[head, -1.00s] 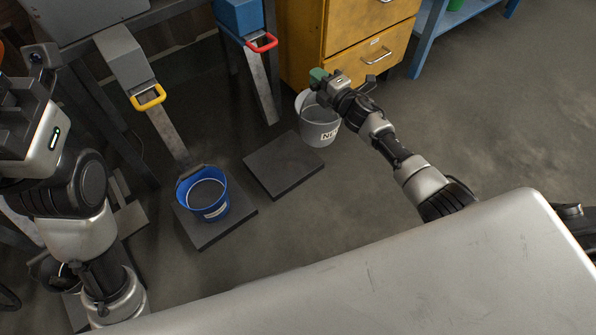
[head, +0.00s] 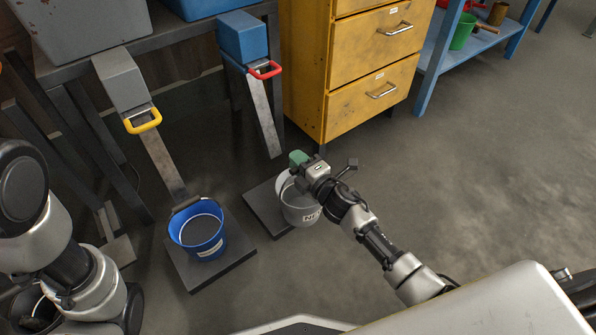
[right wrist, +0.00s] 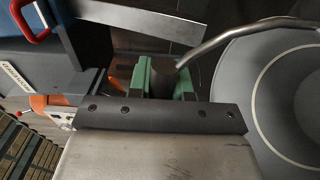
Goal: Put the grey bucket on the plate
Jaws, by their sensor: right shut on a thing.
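The grey bucket (head: 300,213) with a printed label hangs at or just over the right-hand dark plate (head: 262,206) on the floor. I cannot tell whether its base touches the plate. My right gripper (head: 298,161) is at the bucket's rim and shut on its handle. In the right wrist view, the green fingers of my right gripper (right wrist: 163,78) close around the dark grip of the handle, and the grey bucket (right wrist: 244,110) is at the right. My left arm shows at the left edge of the head view, but its gripper is out of sight.
A blue bucket (head: 198,236) stands on the left-hand dark plate (head: 232,262). Metal chutes with a yellow handle (head: 142,121) and a red handle (head: 266,69) slope down behind the plates. A yellow drawer cabinet (head: 345,80) stands behind. The floor to the right is clear.

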